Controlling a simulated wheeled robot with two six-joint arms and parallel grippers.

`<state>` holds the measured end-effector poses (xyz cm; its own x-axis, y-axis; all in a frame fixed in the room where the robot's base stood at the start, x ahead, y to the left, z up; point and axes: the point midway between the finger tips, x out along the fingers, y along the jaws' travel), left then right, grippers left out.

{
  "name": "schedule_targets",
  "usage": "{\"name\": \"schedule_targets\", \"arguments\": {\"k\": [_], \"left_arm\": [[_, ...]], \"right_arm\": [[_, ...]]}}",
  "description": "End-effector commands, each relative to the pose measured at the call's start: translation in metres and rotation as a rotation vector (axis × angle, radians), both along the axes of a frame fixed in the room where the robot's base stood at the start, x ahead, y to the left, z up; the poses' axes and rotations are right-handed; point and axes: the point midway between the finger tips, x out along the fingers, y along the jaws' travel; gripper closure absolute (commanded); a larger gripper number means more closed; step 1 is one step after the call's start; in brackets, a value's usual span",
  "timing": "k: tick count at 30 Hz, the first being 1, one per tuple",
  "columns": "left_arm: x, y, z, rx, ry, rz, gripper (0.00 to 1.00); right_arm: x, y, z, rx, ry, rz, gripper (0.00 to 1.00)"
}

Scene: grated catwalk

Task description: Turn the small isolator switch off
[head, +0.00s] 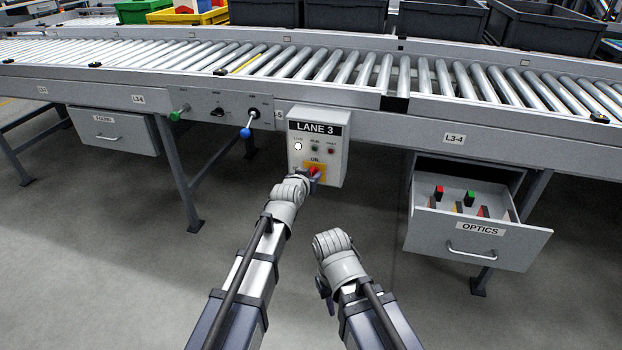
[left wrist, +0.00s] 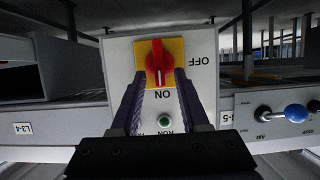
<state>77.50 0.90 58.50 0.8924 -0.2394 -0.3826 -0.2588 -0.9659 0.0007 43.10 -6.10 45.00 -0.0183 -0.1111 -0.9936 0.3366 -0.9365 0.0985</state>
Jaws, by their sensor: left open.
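The small isolator switch is a red knob (head: 315,172) on a yellow plate, low on the grey LANE 3 box (head: 335,155). In the left wrist view the knob (left wrist: 157,62) stands upright in the picture, in line with the ON mark below it; OFF is to its right. My left gripper (left wrist: 160,76) is open, its dark fingers reaching to either side of the knob's lower part; I cannot tell whether they touch it. In the head view my left wrist partly covers the switch.
The box hangs on the roller conveyor's front rail (head: 375,125). A blue-knobbed lever (head: 246,132) and a green knob (head: 175,116) are to its left. An open OPTICS drawer (head: 420,232) juts out at right. The floor between is clear.

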Motion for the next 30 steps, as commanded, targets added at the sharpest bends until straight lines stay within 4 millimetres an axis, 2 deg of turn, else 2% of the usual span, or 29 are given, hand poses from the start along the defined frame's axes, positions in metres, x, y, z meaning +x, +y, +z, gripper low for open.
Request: {"name": "schedule_targets", "arguments": {"k": [3,10,22,30], "left_arm": [[0.0088,-0.0025,-0.0041,0.0,0.0,0.0,0.55],[0.0081,-0.0024,-0.0033,0.001,0.0,0.0,0.55],[0.0079,-0.0023,-0.0033,0.001,0.0,0.0,1.0],[0.0079,-0.0024,-0.0034,0.001,0.0,0.0,1.0]], "right_arm": [[0.0,0.0,-0.0041,0.0,0.0,-0.001,0.73],[0.0,0.0,-0.0033,0.0,0.0,-0.001,0.73],[0.0,0.0,-0.0033,0.0,0.0,-0.001,0.73],[0.0,0.0,-0.0033,0.0,0.0,-0.001,0.73]]}}
